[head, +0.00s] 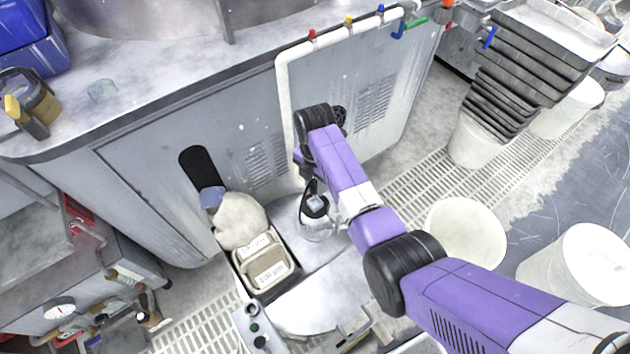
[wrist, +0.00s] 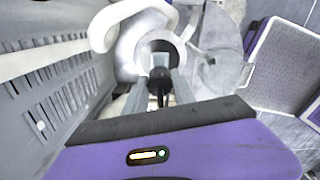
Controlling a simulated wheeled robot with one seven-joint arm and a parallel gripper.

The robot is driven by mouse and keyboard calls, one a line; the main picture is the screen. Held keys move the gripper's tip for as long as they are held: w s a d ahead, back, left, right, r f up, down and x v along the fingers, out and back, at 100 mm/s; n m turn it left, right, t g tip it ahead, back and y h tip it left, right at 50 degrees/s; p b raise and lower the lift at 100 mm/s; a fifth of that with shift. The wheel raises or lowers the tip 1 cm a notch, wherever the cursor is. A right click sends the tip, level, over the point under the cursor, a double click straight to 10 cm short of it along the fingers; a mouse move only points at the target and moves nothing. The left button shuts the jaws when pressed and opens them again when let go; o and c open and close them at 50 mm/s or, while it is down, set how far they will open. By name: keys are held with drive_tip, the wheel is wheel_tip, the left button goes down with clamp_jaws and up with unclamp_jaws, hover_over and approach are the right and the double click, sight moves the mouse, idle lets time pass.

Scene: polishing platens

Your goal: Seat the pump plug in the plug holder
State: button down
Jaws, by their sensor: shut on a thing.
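My gripper (wrist: 160,75) is shut on a small dark piece, which I take to be the pump plug (wrist: 160,84). It sits between the two grey fingers in the wrist view. Just beyond the fingertips is a pale round ring (wrist: 127,48) with a grey inside, possibly the plug holder. I cannot tell whether the plug touches it or is inside it. In the head view my gripper (head: 317,222) hangs low in front of the grey cabinet, beside the sink-like ledge. The plug cannot be made out there.
A grey cabinet (head: 225,140) with vents and a white pipe (head: 284,95) stands behind my arm. A two-part labelled tray (head: 265,265) and a pale cloth-like lump (head: 240,220) lie to the left. White buckets (head: 465,232) stand on the right.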

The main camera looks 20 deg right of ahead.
sight(315, 190)
drive_tip(key=shift+f+b, duration=1)
drive_tip(key=shift+f, duration=0.8)
drive_tip(key=shift+f+b, duration=0.7)
drive_tip(key=shift+f, duration=1)
idle(1.0)
drive_tip(key=c, duration=0.9)
unclamp_jaws()
drive_tip(key=shift+c, duration=0.2)
drive_tip(key=shift+r, duration=0.1)
drive_tip(key=shift+r+p, duration=0.85)
drive_tip(key=shift+r, duration=3)
